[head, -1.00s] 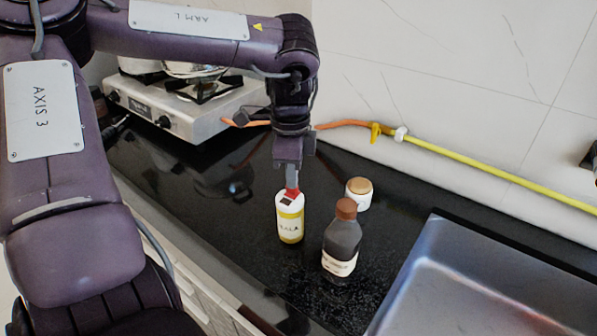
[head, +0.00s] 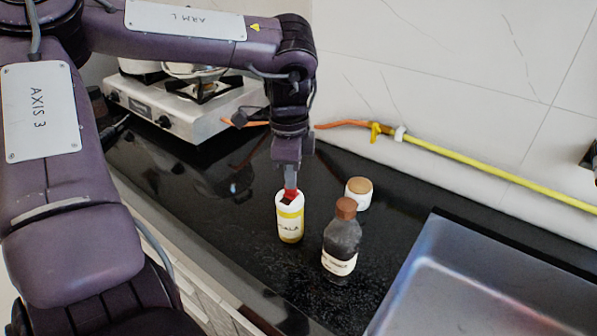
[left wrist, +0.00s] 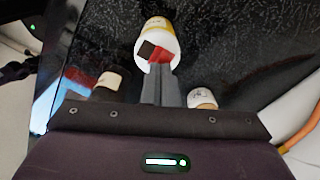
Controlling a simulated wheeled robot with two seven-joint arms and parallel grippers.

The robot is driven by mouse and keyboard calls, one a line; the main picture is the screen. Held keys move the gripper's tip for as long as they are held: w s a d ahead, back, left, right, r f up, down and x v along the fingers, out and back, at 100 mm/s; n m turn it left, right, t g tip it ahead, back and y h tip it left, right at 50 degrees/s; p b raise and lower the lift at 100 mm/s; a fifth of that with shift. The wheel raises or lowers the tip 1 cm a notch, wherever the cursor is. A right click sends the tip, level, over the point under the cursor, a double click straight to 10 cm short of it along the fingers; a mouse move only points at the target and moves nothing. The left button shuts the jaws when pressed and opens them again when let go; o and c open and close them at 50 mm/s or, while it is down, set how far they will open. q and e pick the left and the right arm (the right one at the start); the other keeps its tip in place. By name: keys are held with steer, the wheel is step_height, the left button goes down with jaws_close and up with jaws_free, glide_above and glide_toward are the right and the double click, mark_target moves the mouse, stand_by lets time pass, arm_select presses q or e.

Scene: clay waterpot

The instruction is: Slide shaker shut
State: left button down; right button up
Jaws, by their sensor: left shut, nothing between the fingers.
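The shaker (head: 290,224) is a white and yellow bottle with a label, standing upright on the black counter. Its white top has a red slide (left wrist: 162,57) beside a dark patch, apparently an opening (left wrist: 147,49), in the left wrist view. My left gripper (head: 291,186) points down over the shaker with its fingers shut and empty. In the left wrist view its fingertips (left wrist: 160,70) are at the edge of the red slide. I cannot tell whether they touch it. My right gripper is not in view.
A dark bottle with a brown cap (head: 342,243) stands close to the right of the shaker. A white jar with a tan lid (head: 358,193) stands behind. A metal sink (head: 480,290) is at the right, a gas stove (head: 170,105) at the back left. Counter left of the shaker is clear.

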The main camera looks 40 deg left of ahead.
arm_select(q)
steer(key=shift+s+d+f, duration=0.15)
steer(key=shift+s, duration=0.5)
steer(key=shift+s+d+f, duration=0.1)
steer(key=shift+s, duration=0.55)
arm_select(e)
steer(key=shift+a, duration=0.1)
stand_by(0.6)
